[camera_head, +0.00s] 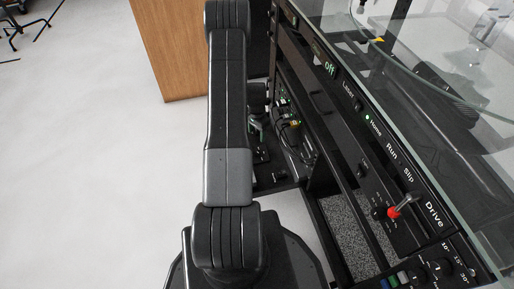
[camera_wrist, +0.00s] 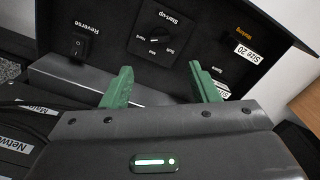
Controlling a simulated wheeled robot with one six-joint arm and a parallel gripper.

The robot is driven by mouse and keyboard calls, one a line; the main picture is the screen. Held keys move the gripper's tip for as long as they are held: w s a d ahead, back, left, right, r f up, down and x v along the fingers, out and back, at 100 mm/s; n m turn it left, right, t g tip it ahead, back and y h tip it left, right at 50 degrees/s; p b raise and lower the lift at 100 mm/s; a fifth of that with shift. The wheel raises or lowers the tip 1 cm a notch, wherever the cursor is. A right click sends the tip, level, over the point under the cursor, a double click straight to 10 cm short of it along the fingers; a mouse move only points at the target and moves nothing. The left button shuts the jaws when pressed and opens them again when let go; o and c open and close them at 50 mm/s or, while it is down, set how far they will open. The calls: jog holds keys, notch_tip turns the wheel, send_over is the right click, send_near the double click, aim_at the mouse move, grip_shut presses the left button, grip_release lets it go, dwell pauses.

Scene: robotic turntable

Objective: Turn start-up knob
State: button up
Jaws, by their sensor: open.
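The start-up knob (camera_wrist: 158,41) is a small dark knob on a black square plate labelled "Start-up", with more small labels around it. It shows in the upper middle of the wrist view, on a dark panel. My gripper (camera_wrist: 161,67) is open, its two green fingers spread below and either side of the knob in the picture. Nothing shows between the fingers, and they look apart from the knob. I cannot tell how much distance remains in depth. In the head view my arm runs up the picture; the knob and fingertips cannot be made out there.
A black "Reverse" rocker switch (camera_wrist: 83,45) sits left of the knob. A "Size 20" label (camera_wrist: 248,52) is to the right. In the head view, a console with a red-based lever (camera_head: 394,212) and glass panes stands right; a wooden cabinet (camera_head: 175,50) stands behind. Open floor lies left.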

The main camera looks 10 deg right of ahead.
aim_at(256, 151)
notch_tip(256, 151, down, 12)
jog(key=b, duration=0.3)
jog(key=c, duration=1)
